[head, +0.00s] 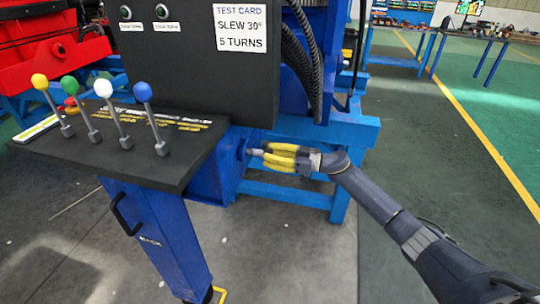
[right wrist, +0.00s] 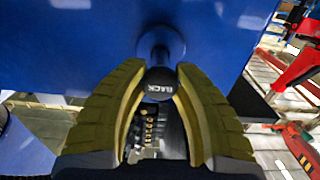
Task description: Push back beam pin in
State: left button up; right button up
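The back beam pin (head: 254,152) sticks out sideways from the blue beam (head: 225,165) under the right end of the lever console. In the right wrist view its dark round end, marked "BACK" (right wrist: 159,83), faces me, with its shank running to a collar on the blue face. My right gripper (head: 268,155) has yellow fingers, one on each side of the pin's end. In the right wrist view the fingertips (right wrist: 161,72) curve in and seem to touch the knob on both sides. How deep the pin sits inside the beam is hidden. My left gripper is not in view.
A console (head: 120,150) with several coloured-knob levers stands left of the pin. A dark panel with a test card (head: 240,28) rises behind it. Blue frame legs (head: 340,200) stand behind my gripper.

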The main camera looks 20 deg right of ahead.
grip_shut()
jog(key=shift+a, duration=0.1)
jog(key=shift+x, duration=2.35)
jog(key=o, duration=0.8)
grip_release()
jog(key=shift+v, duration=6)
